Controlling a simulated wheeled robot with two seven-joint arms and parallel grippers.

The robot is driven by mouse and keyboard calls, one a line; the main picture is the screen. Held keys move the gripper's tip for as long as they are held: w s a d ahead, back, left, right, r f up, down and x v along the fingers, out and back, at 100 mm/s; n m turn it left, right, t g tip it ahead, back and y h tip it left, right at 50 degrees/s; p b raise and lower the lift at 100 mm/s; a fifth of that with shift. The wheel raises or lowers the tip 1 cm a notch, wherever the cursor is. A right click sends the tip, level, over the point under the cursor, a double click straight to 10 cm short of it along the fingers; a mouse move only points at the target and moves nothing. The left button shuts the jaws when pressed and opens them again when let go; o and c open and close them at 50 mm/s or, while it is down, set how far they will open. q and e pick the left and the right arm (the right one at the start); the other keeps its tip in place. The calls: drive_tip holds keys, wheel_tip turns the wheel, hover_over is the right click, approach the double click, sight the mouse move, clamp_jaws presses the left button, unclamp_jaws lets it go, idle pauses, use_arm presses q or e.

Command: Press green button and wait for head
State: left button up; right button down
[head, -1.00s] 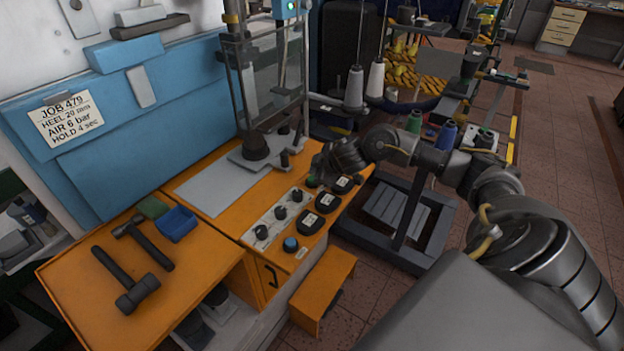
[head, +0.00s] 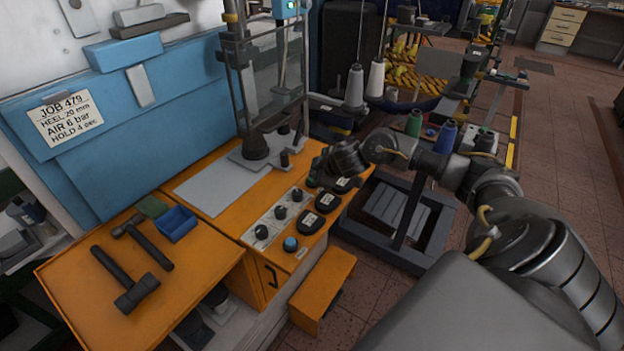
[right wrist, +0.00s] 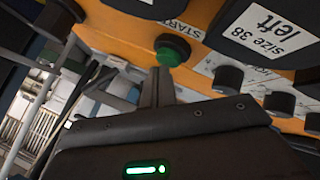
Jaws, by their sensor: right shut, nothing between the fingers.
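The green button (right wrist: 172,50) sits in a dark collar on the orange panel, beside a label reading START, in the right wrist view. My right gripper (right wrist: 163,72) is shut and empty. Its fingertips are at the lower edge of the button; I cannot tell whether they touch it or press it. In the head view my right gripper (head: 316,180) is at the panel's far right end and hides the button. The machine's dark cylindrical part (head: 255,147) stands on a grey plate behind the panel, under a clear guard (head: 268,85). My left gripper is not in view.
Black knobs (head: 280,212), a blue button (head: 290,244) and dark labelled pieces (head: 308,222) line the panel. A hammer (head: 137,292) and a blue tray (head: 177,223) lie on the left shelf. Thread spools (head: 445,138) stand on the right.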

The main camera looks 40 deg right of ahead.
drive_tip(key=shift+f, duration=0.4)
drive_tip(key=shift+r, duration=0.1)
idle(0.4)
drive_tip(key=shift+r+p, duration=0.85)
drive_tip(key=shift+p, duration=0.15)
wheel_tip(320, 180, up, 5)
drive_tip(key=p, duration=0.5)
drive_tip(key=shift+r+p, duration=0.1)
drive_tip(key=shift+p, duration=0.25)
